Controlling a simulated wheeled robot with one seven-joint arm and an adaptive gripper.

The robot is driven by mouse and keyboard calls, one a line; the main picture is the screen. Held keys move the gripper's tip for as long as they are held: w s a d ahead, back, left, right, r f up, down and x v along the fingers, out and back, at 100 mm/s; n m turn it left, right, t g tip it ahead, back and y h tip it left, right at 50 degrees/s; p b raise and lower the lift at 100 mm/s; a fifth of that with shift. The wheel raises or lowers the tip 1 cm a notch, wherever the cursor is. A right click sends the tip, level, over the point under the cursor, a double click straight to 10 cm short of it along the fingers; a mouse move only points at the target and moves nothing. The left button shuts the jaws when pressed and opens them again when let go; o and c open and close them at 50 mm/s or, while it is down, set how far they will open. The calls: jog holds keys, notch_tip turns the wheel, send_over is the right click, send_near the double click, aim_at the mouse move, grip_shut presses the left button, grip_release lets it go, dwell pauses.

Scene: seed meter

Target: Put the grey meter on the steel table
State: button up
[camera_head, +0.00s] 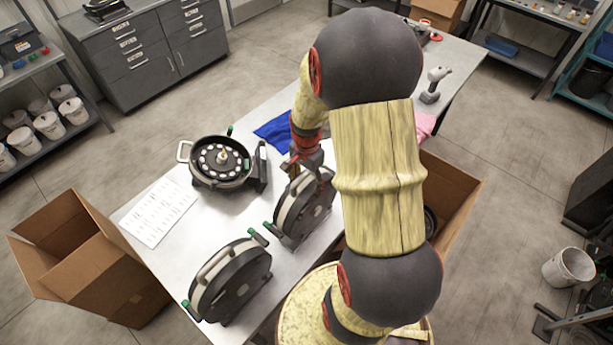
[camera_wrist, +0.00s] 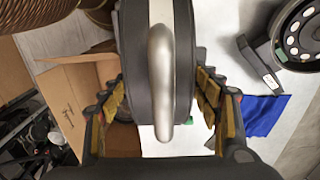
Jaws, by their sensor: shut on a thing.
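A round dark-grey meter (camera_head: 303,205) with a light band stands upright at the right side of the steel table (camera_head: 205,225). My gripper (camera_head: 308,167) is shut on it from above. In the wrist view the held meter (camera_wrist: 158,60) and its silver handle lie between the two ridged fingers of my gripper (camera_wrist: 162,100). I cannot tell whether its base touches the table. A second closed dark meter (camera_head: 230,282) stands at the near left. A third, open meter (camera_head: 221,160) shows a ring of white discs; part of it is in the wrist view (camera_wrist: 300,35).
A white sheet (camera_head: 158,212) lies on the table's left, and a blue cloth (camera_head: 275,133) lies farther back. Open cardboard boxes stand at the left (camera_head: 105,270) and right (camera_head: 458,195) of the table. A drill-like tool (camera_head: 434,85) stands at the far end.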

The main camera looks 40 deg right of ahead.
jog(key=shift+w, duration=0.15)
jog(key=o, duration=2)
jog(key=shift+s+f, duration=0.1)
jog(key=shift+s, duration=0.15)
jog(key=shift+o, duration=0.4)
notch_tip(320, 180, up, 11)
jog(key=shift+w+b, duration=0.1)
jog(key=shift+b, duration=0.85)
jog(key=shift+a+r, duration=0.15)
jog(key=shift+r, duration=0.5)
jog(key=s+a+r+n+t, duration=0.2)
jog(key=s+a+r+n, duration=0.2)
jog(key=a+r+n, duration=0.3)
jog(key=s+a+r+n+t, duration=0.3)
jog(key=s+a+r+n, duration=0.2)
jog(key=a, duration=1)
notch_tip(320, 180, up, 3)
jog(key=n, duration=0.5)
jog(key=shift+a+t, duration=0.2)
jog(key=shift+t, duration=0.1)
